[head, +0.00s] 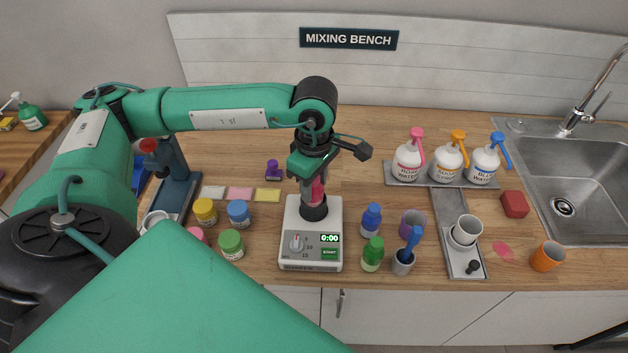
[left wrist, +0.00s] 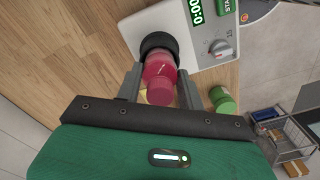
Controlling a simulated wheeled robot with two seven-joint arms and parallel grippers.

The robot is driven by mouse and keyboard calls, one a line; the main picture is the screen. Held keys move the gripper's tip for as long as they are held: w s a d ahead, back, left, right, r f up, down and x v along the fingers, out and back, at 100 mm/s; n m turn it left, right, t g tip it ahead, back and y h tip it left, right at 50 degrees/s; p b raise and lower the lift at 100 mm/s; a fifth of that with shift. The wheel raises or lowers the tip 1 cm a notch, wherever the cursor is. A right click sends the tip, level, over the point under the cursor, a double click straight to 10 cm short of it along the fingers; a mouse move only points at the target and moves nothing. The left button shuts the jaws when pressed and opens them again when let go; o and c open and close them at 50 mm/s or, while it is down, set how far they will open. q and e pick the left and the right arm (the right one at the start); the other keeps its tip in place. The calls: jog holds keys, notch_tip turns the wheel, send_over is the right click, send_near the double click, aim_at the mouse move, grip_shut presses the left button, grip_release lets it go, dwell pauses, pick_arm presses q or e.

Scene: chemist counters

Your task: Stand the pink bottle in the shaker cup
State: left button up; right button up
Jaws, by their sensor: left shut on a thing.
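The pink bottle (head: 318,188) is upright over the shaker cup (head: 313,211), a black cup on top of the white shaker. In the left wrist view the pink bottle (left wrist: 160,72) has its lower end at the mouth of the black cup (left wrist: 157,42), and it looks to be inside the rim. Whether it rests on the cup's floor is hidden. My left gripper (head: 317,176) is shut on the bottle, with one finger on each side of it in the left wrist view (left wrist: 159,84). My right gripper is not in view.
A blue bottle (head: 371,220) and a green bottle (head: 373,254) stand right of the shaker (head: 310,257). Yellow (head: 205,211), blue (head: 239,214) and green (head: 231,245) jars stand to its left. A purple bottle (head: 273,171) stands behind. Pump bottles (head: 446,163) stand at the back right.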

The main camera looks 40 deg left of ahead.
pick_arm(q)
jog(key=shift+f+b, duration=0.35)
jog(key=shift+b, duration=0.15)
jog(key=o, duration=1)
jog(key=shift+r, duration=0.1)
jog(key=shift+r+p, duration=0.3)
jog(key=shift+p, duration=0.2)
jog(key=shift+w+r, duration=0.1)
jog(key=shift+r, duration=0.2)
notch_tip(320, 180, up, 10)
jog(key=b, duration=0.2)
jog(key=shift+r+b, duration=0.1)
jog(key=shift+b, duration=0.2)
jog(key=shift+r, duration=0.6)
